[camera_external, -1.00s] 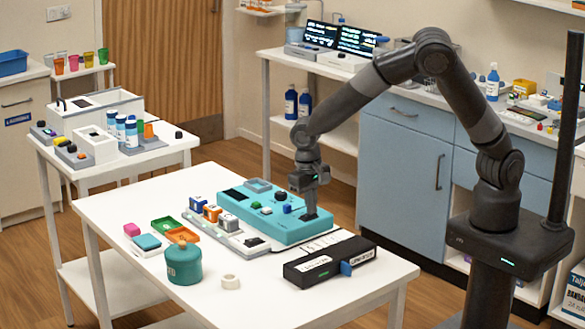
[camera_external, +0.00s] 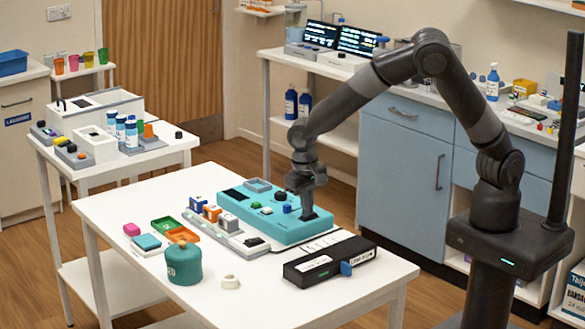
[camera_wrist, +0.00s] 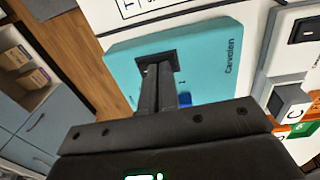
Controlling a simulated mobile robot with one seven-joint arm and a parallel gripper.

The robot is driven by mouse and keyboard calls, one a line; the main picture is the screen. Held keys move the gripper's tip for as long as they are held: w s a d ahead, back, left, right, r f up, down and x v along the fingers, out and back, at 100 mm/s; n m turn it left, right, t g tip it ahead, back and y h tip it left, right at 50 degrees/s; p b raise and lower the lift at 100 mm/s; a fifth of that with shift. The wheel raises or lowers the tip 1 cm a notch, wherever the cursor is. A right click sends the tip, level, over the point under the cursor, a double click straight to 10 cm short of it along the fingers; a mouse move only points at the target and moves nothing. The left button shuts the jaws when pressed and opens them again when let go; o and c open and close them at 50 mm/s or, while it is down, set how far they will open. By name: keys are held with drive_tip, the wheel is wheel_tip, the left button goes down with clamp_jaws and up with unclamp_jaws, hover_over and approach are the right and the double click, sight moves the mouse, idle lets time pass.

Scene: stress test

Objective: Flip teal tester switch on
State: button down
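The teal tester (camera_external: 268,226) lies flat on the white table, with several knobs, a dark display and a blue button (camera_external: 287,208) on top. It also shows in the wrist view (camera_wrist: 215,48), where a blue part (camera_wrist: 184,99) is beside the fingers. My gripper (camera_external: 309,213) points down at the tester's right end. In the wrist view its narrow dark fingers (camera_wrist: 158,80) look close together and reach a small black plate (camera_wrist: 157,60) on the tester. The fingers hide the switch lever, so its position and whether it sits between them cannot be told.
A black box (camera_external: 330,262) with a blue tab lies to the right of the tester. A grey strip (camera_external: 232,240) with small orange and blue boxes lies in front.

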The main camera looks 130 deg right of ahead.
wheel_tip(320, 180, up, 14)
drive_tip(key=w, duration=0.1)
idle(0.4)
drive_tip(key=shift+s+r+g, duration=0.1)
drive_tip(key=shift+s+g, duration=0.1)
drive_tip(key=shift+g, duration=0.2)
drive_tip(key=f, duration=0.4)
drive_tip(key=s+f, duration=0.1)
drive_tip(key=f, duration=0.4)
drive_tip(key=s+f, duration=0.1)
drive_tip(key=f, duration=0.4)
